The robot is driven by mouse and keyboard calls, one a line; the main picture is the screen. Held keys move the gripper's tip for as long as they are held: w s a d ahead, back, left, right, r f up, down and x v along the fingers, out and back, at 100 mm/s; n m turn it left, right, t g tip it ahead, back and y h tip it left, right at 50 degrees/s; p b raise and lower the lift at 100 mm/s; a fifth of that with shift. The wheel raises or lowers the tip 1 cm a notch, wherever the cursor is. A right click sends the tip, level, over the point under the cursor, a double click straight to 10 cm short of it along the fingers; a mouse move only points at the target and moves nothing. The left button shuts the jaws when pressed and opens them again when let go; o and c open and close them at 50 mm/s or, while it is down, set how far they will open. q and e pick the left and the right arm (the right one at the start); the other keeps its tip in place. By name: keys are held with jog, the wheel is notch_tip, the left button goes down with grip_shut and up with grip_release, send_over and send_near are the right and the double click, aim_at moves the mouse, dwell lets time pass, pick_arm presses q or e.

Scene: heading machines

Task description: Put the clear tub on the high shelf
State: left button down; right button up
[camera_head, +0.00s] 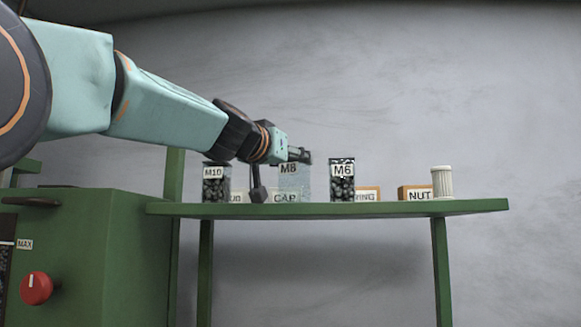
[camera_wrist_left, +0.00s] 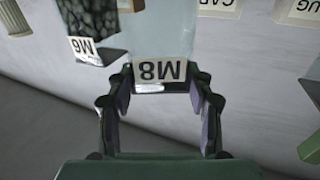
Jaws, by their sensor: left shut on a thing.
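The clear tub (camera_head: 296,183) labelled M8 is at the green high shelf (camera_head: 400,208), between the M10 tub and the M6 tub. My left gripper (camera_head: 299,155) is at its upper part, with the arm reaching in from the left. In the left wrist view the tub (camera_wrist_left: 160,45) appears upside down, with its M8 label between the two fingers of my left gripper (camera_wrist_left: 160,95). The gripper is shut on the tub. I cannot tell whether the tub's base touches the shelf. My right gripper is not in view.
A dark-filled M10 tub (camera_head: 216,188) stands left and a dark-filled M6 tub (camera_head: 342,184) right. The NUT box (camera_head: 417,193) and a white ribbed cylinder (camera_head: 442,182) stand further right. A CAP label (camera_head: 286,198) shows behind the tub. A green machine (camera_head: 100,255) stands below left.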

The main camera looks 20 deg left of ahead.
pick_arm(q)
jog(key=shift+w+a, duration=0.2)
jog(key=shift+a, duration=0.2)
jog(key=c, duration=0.9)
grip_release()
jog(key=shift+f, duration=0.1)
jog(key=o, duration=0.4)
jog(key=shift+s+d+r, duration=0.2)
jog(key=shift+s+d, duration=0.1)
jog(key=shift+d, duration=0.15)
jog(key=shift+w+a+f, duration=0.1)
jog(key=shift+w+a, duration=0.1)
jog(key=shift+a, duration=0.05)
jog(key=shift+s+a, duration=0.1)
jog(key=shift+a, duration=0.05)
jog(key=shift+s+a+f+b, duration=0.1)
jog(key=shift+s+a+b, duration=0.05)
jog(key=shift+s+b, duration=0.2)
jog(key=s+b, duration=0.3)
jog(key=b, duration=0.2)
jog(key=s+a+b, duration=0.1)
jog(key=s+b, duration=0.3)
jog(key=b, duration=0.1)
jog(key=s+b, duration=0.3)
jog(key=b, duration=0.2)
jog(key=shift+s+a, duration=0.35)
jog(key=shift+s, duration=0.05)
